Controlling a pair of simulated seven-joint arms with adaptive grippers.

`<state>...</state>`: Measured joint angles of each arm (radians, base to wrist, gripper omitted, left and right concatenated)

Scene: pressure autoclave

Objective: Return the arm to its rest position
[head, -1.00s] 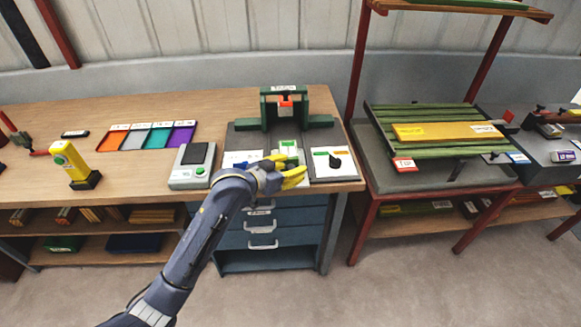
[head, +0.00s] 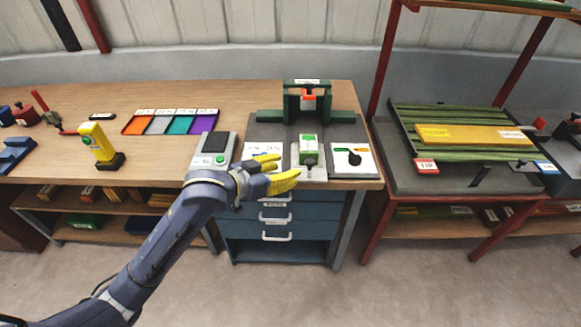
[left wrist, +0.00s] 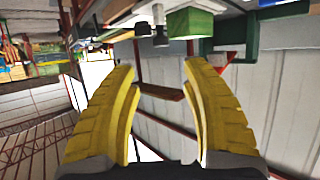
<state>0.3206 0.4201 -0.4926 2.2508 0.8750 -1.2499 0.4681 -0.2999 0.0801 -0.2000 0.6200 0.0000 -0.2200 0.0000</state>
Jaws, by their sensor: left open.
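My left gripper (head: 275,172) has yellow fingers and hangs over the front edge of the workbench (head: 100,165) in the head view. Its fingers are apart with nothing between them, and they also show apart in the left wrist view (left wrist: 160,110). It is just left of the green and white block with a dark knob (head: 308,150), with a visible gap. That block shows at the top of the left wrist view (left wrist: 188,22). My right gripper is in neither view.
A grey device with a screen (head: 212,150) stands behind my left wrist. A white panel with a black knob (head: 352,160) is right of the block. A green frame (head: 307,100) stands behind. A yellow post (head: 97,142) and coloured tray (head: 170,122) are left. Floor in front is clear.

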